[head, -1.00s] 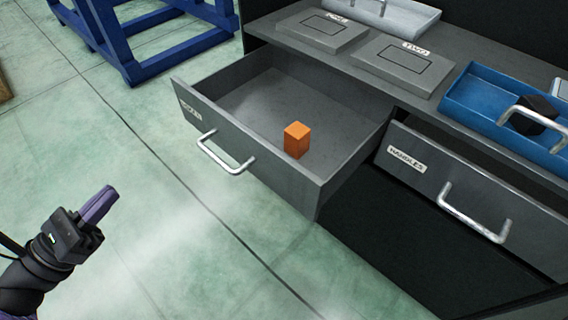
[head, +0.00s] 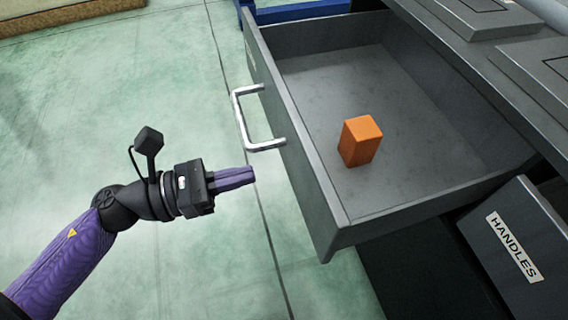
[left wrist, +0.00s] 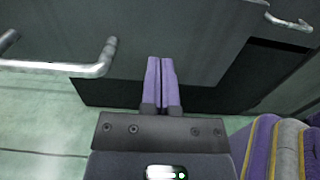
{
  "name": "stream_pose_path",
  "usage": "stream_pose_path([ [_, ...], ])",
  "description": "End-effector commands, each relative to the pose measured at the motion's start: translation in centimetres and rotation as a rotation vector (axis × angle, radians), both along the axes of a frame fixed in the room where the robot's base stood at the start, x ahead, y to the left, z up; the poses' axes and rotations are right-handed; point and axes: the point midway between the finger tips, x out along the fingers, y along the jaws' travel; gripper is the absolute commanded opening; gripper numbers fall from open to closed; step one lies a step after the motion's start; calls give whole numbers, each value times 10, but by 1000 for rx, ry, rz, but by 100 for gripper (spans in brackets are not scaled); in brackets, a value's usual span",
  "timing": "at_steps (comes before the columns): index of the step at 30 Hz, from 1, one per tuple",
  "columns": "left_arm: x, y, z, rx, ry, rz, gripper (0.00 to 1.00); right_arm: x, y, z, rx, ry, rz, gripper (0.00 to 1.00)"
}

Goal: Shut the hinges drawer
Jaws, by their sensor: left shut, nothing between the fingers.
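The hinges drawer (head: 312,178) stands pulled out from the grey bench in the head view. Its label is hardly readable at this angle. A silver bar handle (head: 240,118) is on its front, and the handle also shows at upper left in the left wrist view (left wrist: 60,68). An orange block (head: 360,141) stands inside the drawer. My left gripper (head: 252,175) is shut and empty, just in front of the drawer front and below the handle, apparently apart from both. In the left wrist view its purple fingers (left wrist: 162,62) lie together, pointing at the grey front. My right gripper is not in view.
The handles drawer (head: 515,250) is at lower right, labelled HANDLES. The grey bench top (head: 490,60) with raised plates lies behind the open drawer. A blue frame (head: 300,12) stands at the top. The green floor left of the drawer is clear.

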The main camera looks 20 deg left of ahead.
Motion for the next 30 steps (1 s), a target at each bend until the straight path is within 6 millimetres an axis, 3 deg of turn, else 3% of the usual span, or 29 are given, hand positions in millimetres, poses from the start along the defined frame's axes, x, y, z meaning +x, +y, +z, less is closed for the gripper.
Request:
stream_pose_path([
  [6, 24, -35, -1, 0, -4, -3, 0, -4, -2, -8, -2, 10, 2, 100],
  [10, 32, -46, 0, -1, -1, 0, 0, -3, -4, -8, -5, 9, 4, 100],
  [30, 39, -57, 2, 0, -2, 0, 0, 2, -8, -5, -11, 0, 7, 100],
])
